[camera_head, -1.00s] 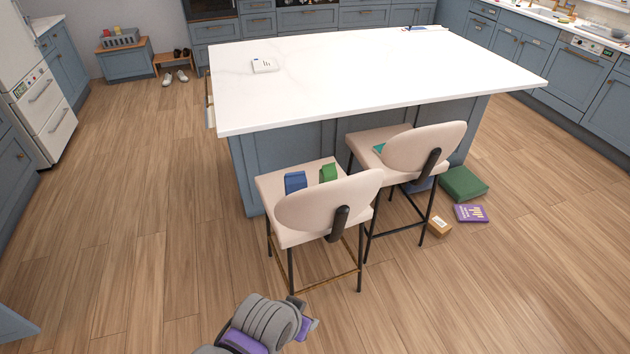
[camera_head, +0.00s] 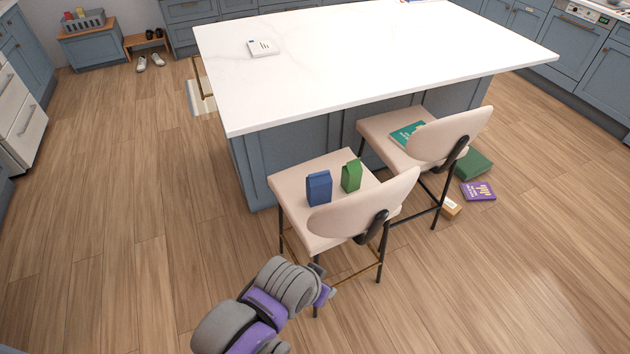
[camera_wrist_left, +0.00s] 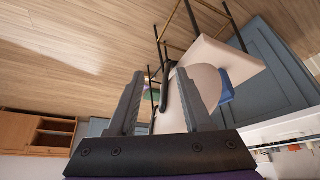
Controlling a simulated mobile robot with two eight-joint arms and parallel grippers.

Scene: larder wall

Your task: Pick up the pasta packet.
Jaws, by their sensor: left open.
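A blue packet (camera_head: 319,188) and a green packet (camera_head: 351,175) stand upright side by side on the seat of the nearer stool. No label is readable, so I cannot tell which is the pasta packet. In the left wrist view, part of a blue object (camera_wrist_left: 226,87) shows beyond the stool's backrest. My left gripper (camera_wrist_left: 160,76) is open and empty, its two fingers apart in front of the stool. In the head view my left arm is at the bottom, its end near the stool's legs, below and apart from the packets. My right gripper is not in view.
The nearer stool's backrest (camera_head: 365,205) stands between my arm and part of the seat. A second stool (camera_head: 450,135) holds a teal book (camera_head: 407,134). A purple book (camera_head: 477,191), a small box (camera_head: 450,207) and a green box (camera_head: 474,164) lie on the floor. Floor at left is clear.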

